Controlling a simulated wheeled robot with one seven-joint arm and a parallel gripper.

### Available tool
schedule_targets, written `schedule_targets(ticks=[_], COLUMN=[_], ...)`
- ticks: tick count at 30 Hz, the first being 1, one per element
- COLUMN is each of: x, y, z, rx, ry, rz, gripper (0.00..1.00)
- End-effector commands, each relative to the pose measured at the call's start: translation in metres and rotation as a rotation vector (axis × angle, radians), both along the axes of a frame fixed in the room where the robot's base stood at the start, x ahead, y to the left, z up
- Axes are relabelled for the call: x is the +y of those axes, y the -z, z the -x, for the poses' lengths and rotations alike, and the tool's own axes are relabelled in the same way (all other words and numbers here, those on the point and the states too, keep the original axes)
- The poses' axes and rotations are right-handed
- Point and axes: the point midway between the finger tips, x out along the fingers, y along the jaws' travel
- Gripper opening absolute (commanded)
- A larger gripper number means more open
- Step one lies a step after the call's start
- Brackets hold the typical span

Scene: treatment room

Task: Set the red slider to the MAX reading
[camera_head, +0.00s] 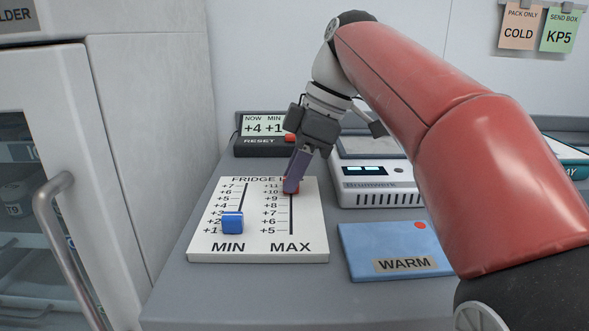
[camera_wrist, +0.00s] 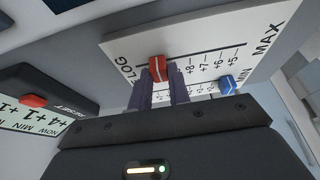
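The red slider (camera_head: 291,187) stands near the top of the MAX scale on the white fridge log board (camera_head: 255,254), around +10 to +11; my fingers partly hide it. It also shows in the wrist view (camera_wrist: 157,68). The blue slider (camera_head: 232,223) sits near +2 on the MIN scale.
A blue WARM folder (camera_head: 372,239) lies to the right of the board, and a white Brunnwerk device (camera_head: 380,196) stands behind it. A red RESET button (camera_wrist: 33,99) is on the display unit. The cabinet (camera_head: 70,190) with its handle is at left.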

Motion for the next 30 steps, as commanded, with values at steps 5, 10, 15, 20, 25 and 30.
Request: schedule_targets(ticks=[5,10,15,20,25,30], x=[0.0,0.0,-0.002,-0.011,-0.023,-0.028], y=[0.0,0.0,-0.005,-0.028,-0.054,-0.068], z=[0.0,0.0,0.0,-0.001,-0.001,0.0], rx=[0.0,0.0,-0.001,-0.001,-0.002,-0.001], ry=[0.0,0.0,0.001,0.002,0.001,0.001], rz=[0.0,0.0,0.0,0.0,0.0,0.0], gripper=[0.4,0.4,0.4,0.4,0.4,0.4])
